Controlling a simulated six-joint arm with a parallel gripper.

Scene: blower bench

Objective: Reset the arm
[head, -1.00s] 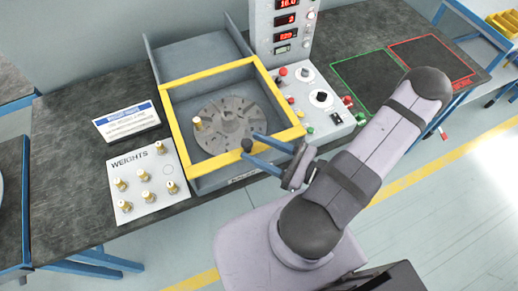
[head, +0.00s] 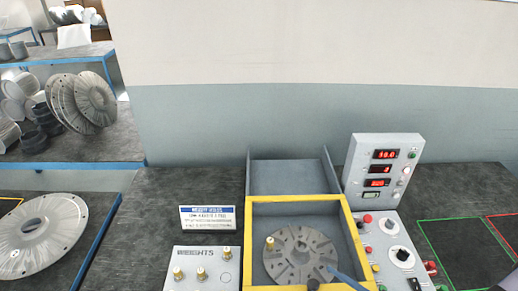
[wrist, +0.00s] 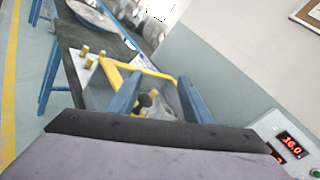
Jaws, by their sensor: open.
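In the head view my gripper is mostly below the bottom edge, and only a blue finger (head: 350,282) shows near the front of the yellow-framed box (head: 252,240). In the wrist view both blue fingers of my gripper (wrist: 158,97) stand well apart, so it is open. A dark round knob (wrist: 146,100) shows between them in that view, apart from the fingers. A grey slotted disc (head: 300,255) lies inside the box with a brass weight (head: 270,243) on its left edge. Most of my arm is out of the head view.
Left of the box are the weights panel (head: 203,268) with several brass weights and a small sign (head: 208,219). A control panel (head: 397,252) and display tower (head: 383,168) stand right. A green-outlined area (head: 455,250) is bare. A wall rises behind the bench.

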